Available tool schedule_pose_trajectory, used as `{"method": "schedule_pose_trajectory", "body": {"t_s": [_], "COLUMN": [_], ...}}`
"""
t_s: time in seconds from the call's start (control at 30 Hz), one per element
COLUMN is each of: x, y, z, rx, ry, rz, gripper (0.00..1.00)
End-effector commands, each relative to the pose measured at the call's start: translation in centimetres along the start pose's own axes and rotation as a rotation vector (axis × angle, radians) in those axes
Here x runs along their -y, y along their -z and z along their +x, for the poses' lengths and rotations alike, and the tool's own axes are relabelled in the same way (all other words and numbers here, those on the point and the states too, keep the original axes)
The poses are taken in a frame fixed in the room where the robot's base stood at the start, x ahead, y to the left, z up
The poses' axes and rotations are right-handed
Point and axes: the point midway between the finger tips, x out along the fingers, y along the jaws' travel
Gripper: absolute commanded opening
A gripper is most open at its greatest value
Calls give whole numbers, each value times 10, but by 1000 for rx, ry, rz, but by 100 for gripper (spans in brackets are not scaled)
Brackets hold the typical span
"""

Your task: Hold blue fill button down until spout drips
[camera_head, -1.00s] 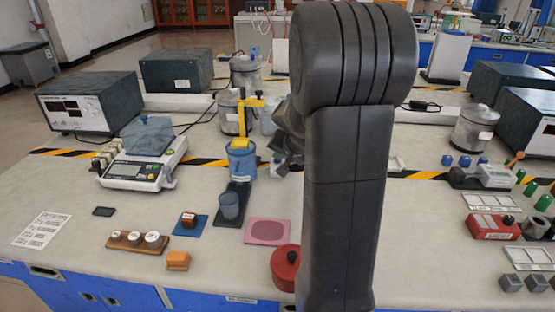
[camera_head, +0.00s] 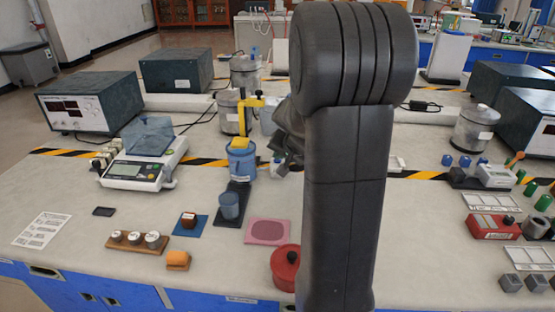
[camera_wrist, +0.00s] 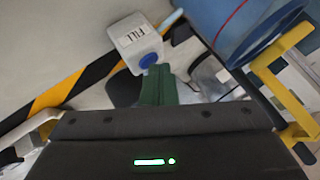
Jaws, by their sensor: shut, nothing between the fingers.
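The white box marked FILL (camera_wrist: 137,42) carries the round blue button (camera_wrist: 148,60) in the wrist view. My gripper (camera_wrist: 158,74) is shut and empty, its green fingertips right by the button; I cannot tell whether they touch or press it. The blue tank (camera_wrist: 240,22) is beside the box. In the head view the tank (camera_head: 241,160) stands with a yellow spout frame (camera_head: 243,102) above it, and a translucent blue cup (camera_head: 230,205) stands in front on a dark base. My gripper (camera_head: 290,145) is partly hidden by my arm. No drip is discernible.
A pink mat (camera_head: 268,231) and a red lidded pot (camera_head: 286,268) lie at the front. A balance (camera_head: 143,172) stands to the left. A metal canister (camera_head: 236,112) stands behind the tank.

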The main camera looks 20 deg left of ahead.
Motion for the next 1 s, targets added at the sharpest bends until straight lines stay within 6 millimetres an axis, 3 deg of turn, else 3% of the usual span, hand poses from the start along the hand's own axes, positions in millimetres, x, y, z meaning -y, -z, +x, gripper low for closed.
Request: {"method": "schedule_pose_trajectory", "body": {"t_s": [1.0], "x": [14], "y": [14], "z": [-19], "rx": [0], "ry": [0], "rz": [0], "gripper": [0]}}
